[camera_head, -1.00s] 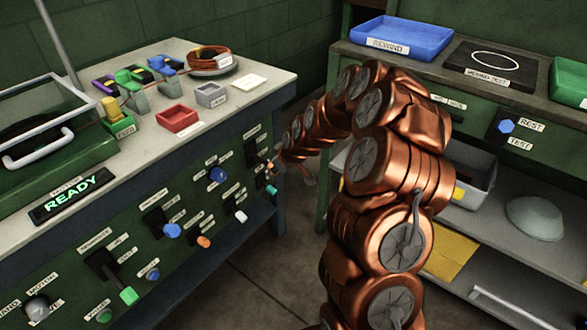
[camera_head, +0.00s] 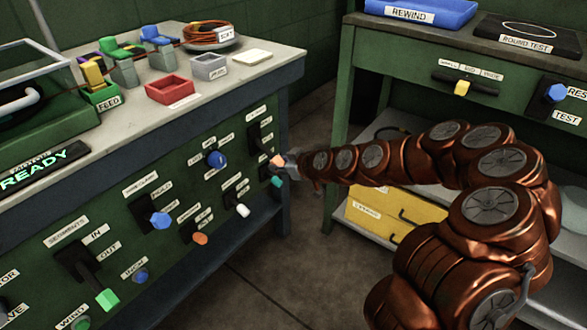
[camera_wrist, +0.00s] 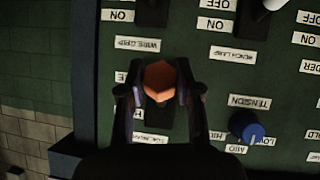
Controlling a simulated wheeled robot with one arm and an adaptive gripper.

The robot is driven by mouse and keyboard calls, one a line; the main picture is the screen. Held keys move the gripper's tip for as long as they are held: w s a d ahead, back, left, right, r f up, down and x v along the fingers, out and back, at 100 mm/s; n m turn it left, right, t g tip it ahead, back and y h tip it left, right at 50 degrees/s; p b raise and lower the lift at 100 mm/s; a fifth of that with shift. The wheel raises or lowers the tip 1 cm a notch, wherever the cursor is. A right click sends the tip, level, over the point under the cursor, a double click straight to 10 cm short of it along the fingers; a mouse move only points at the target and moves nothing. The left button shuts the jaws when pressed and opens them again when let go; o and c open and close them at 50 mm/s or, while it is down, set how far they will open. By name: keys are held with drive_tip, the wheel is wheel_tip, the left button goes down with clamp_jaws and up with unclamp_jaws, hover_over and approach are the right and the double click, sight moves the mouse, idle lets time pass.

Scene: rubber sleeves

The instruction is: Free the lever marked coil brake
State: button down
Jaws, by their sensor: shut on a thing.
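The orange-knobbed lever (camera_head: 277,160) is at the upper right of the green front panel, by its right edge. Its black slot plate (camera_head: 258,134) is above and left of the knob. My gripper (camera_head: 289,163) is shut on the knob. In the wrist view, which is upside down, the orange knob (camera_wrist: 158,80) sits between the two dark fingers of my gripper (camera_wrist: 158,92). The label (camera_wrist: 151,137) below it in that picture is partly covered and too small to read surely. A label beside the knob is partly hidden by a finger.
A teal lever (camera_head: 277,181) is just below the gripped knob. A white lever (camera_head: 243,210) and a blue knob (camera_head: 216,158) are nearby to the left. A green bench (camera_head: 345,100) with a yellow drawer box (camera_head: 385,212) stands at right. Open floor lies between.

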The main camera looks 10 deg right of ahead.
drive_tip(key=shift+w+a+f+b, duration=0.1)
drive_tip(key=shift+b, duration=0.2)
idle(0.4)
drive_tip(key=c, duration=0.8)
unclamp_jaws()
drive_tip(key=shift+o, duration=0.2)
drive_tip(key=v, duration=1.2)
drive_tip(key=shift+f, duration=0.3)
